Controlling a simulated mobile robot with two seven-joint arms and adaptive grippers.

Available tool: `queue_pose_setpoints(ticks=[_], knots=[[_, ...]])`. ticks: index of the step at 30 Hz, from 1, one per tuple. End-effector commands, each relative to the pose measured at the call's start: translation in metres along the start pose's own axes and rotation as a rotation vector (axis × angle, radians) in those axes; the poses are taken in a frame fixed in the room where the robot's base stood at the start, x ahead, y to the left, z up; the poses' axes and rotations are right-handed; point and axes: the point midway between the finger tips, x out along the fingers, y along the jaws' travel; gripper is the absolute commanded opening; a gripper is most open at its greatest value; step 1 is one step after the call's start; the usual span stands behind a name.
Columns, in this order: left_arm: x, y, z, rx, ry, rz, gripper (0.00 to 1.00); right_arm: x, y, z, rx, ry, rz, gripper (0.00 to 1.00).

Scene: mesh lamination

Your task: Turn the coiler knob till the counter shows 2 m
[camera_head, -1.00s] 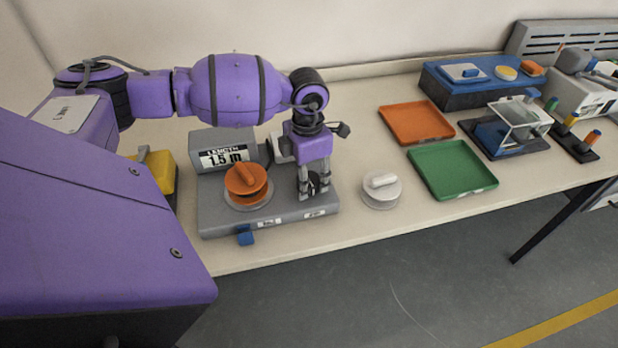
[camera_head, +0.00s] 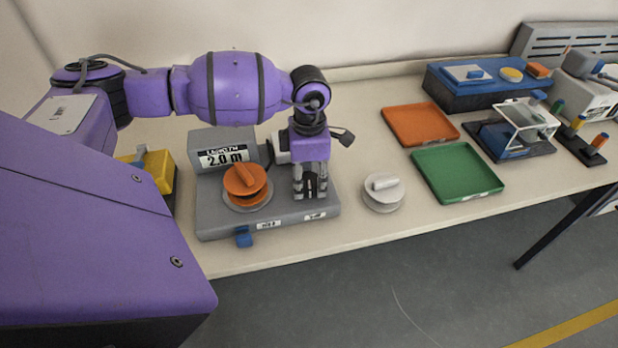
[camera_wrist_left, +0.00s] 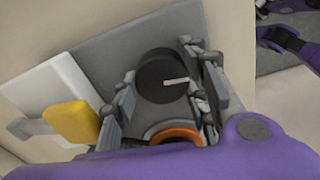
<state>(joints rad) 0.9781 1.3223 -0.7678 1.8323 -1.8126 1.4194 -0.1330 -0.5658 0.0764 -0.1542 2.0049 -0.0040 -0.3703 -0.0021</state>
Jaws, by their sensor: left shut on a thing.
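The coiler (camera_head: 215,222) is a grey base with an orange spool (camera_head: 245,181) on its left side. Its counter (camera_head: 223,157) stands behind the spool and reads 2.0 m. My left gripper (camera_head: 310,190) points down over the right part of the coiler. Its fingers are shut on the knob, which they mostly hide in the head view. In the left wrist view the knob (camera_wrist_left: 160,77) is a dark round piece with a white mark, between the fingers.
A white spool (camera_head: 384,194) stands right of the coiler. An orange tray (camera_head: 420,124), a green tray (camera_head: 457,172) and a blue block (camera_head: 450,93) lie further right. A yellow object (camera_head: 158,165) is at the left. The bench's front edge runs close by.

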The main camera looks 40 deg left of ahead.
Motion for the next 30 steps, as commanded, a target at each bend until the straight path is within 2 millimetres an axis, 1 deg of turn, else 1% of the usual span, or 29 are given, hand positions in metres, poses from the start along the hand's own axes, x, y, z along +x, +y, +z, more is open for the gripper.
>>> queue_pose_setpoints(ticks=[1,3,4,7,8,17,20,23,30], knots=[[0.0,0.004,-0.003,-0.005,0.005,0.008,0.15,0.0,0.0,0.001,0.0,-0.001,0.0,0.0],[0.0,0.004,-0.002,-0.005,0.005,0.008,0.15,-0.001,0.0,0.001,0.0,-0.001,0.001,0.0],[0.0,0.004,-0.002,-0.005,0.005,0.008,0.43,-0.001,0.0,0.001,0.0,-0.001,0.001,0.0],[0.0,0.004,-0.002,-0.006,0.004,0.008,0.56,-0.001,0.0,0.001,0.0,-0.001,0.001,0.0],[0.0,0.004,-0.002,-0.006,0.004,0.008,0.58,-0.001,0.0,0.001,0.0,-0.001,0.001,0.0],[-0.002,0.004,-0.002,-0.007,0.002,0.01,0.58,0.0,0.001,-0.001,-0.003,0.001,0.0,0.0],[-0.006,0.005,-0.001,-0.007,0.001,0.011,0.58,0.0,0.001,-0.001,-0.003,0.001,-0.001,0.0],[-0.018,0.005,0.0,-0.007,-0.002,0.013,0.58,0.0,0.0,-0.001,-0.002,0.002,-0.001,0.0],[-0.056,0.003,0.0,-0.005,-0.001,0.012,0.58,0.0,0.0,-0.001,-0.001,0.002,-0.001,0.0]])
